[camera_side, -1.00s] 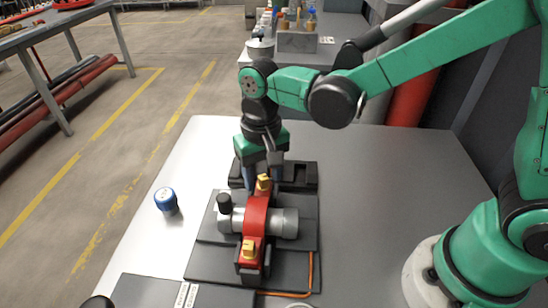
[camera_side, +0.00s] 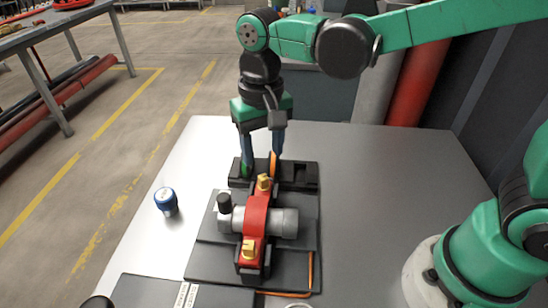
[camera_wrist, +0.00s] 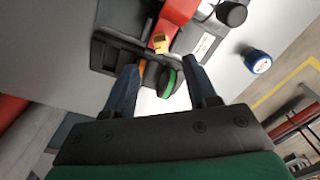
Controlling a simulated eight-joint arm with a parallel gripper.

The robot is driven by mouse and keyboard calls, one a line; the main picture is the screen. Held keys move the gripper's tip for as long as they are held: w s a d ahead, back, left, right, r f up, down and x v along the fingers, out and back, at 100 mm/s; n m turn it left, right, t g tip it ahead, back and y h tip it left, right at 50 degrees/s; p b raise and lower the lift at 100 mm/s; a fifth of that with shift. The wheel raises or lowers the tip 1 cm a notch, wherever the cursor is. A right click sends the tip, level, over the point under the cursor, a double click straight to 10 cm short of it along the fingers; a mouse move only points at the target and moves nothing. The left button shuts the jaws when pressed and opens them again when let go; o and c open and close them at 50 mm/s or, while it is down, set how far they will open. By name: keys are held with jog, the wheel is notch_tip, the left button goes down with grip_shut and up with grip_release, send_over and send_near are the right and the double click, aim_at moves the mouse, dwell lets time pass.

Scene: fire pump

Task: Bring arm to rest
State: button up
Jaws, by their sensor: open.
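My gripper (camera_side: 260,158) is open and points down above the black holder (camera_side: 308,174) behind the pump. In the wrist view my gripper (camera_wrist: 160,74) has its two dark blue fingers spread apart, with nothing held between them. A small green-edged piece (camera_wrist: 169,83) and an orange piece (camera_wrist: 142,68) show between the fingers, at the black holder. The red and grey pump (camera_side: 256,222) with yellow knobs sits on a dark stepped base (camera_side: 210,258), in front of the gripper.
A blue-capped item (camera_side: 166,202) stands alone on the grey table (camera_side: 385,200), left of the pump. An orange tube (camera_side: 311,272) runs along the base's right side. A labelled dark plate (camera_side: 150,290) lies at the front left. The table's right side is clear.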

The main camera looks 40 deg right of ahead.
jog(key=s+d+r+n+t, duration=0.1)
jog(key=s+d+t, duration=0.1)
jog(key=d, duration=0.3)
jog(key=s+d+n+t, duration=0.1)
jog(key=s+d+t, duration=0.1)
jog(key=d+t, duration=0.3)
jog(key=shift+s+d+r, duration=0.4)
jog(key=shift+d, duration=0.1)
jog(key=shift+n, duration=0.3)
